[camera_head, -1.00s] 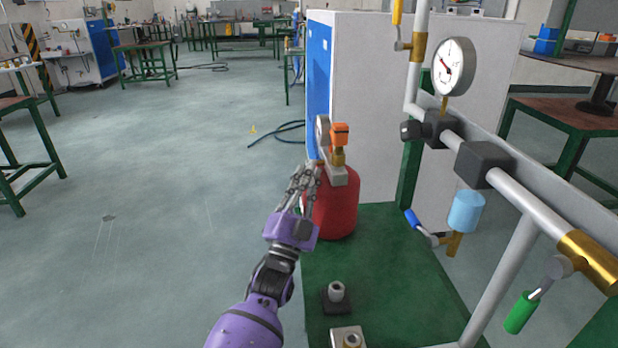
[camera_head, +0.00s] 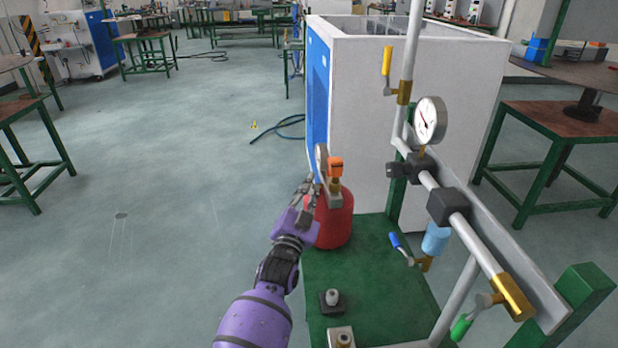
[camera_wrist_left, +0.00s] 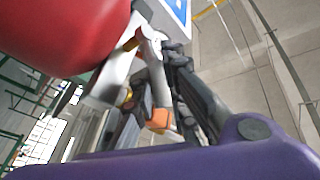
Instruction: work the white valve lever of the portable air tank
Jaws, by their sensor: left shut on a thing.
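The portable air tank (camera_head: 337,222) is red and stands on the green platform. A pale fitting with an orange knob (camera_head: 336,166) and a small gauge (camera_head: 321,160) sit on its top. My left gripper (camera_head: 310,188) is at the tank's upper left side. In the left wrist view the red tank (camera_wrist_left: 65,30) fills the upper left. There the fingers of my left gripper (camera_wrist_left: 155,85) close around the white valve lever (camera_wrist_left: 150,45) beside the tank's fitting. The fingers hide much of the lever in the head view. My right gripper is not in view.
A pipe frame with a pressure gauge (camera_head: 430,120), a blue-handled valve (camera_head: 396,241) and a green-handled valve (camera_head: 461,328) stands right of the tank. A white and blue cabinet (camera_head: 400,90) stands behind. The floor to the left is open.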

